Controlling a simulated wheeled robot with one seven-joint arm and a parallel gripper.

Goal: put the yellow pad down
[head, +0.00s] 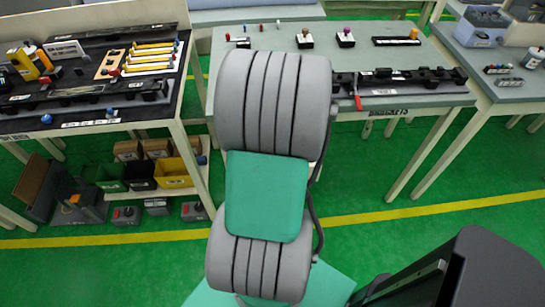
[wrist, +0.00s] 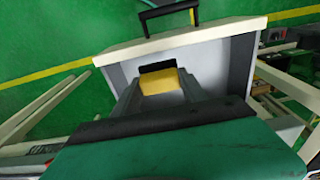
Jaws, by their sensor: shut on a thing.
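The yellow pad (wrist: 159,80) shows in the wrist view between the two grey fingers of my gripper (wrist: 160,91), which is shut on it. The pad and fingertips show against the inside of an open white drawer-like tray (wrist: 185,42) with a grey interior and a black handle. I cannot tell whether the pad touches the tray's floor. The pad's near part is partly hidden by my gripper. In the head view my arm hides the gripper and the pad.
In the head view, a grey table (head: 240,68) behind my arm carries a black rail (head: 420,78) and small parts. A dark bench (head: 30,120) stands left, with bins, one of them yellow (head: 173,172), on a shelf below.

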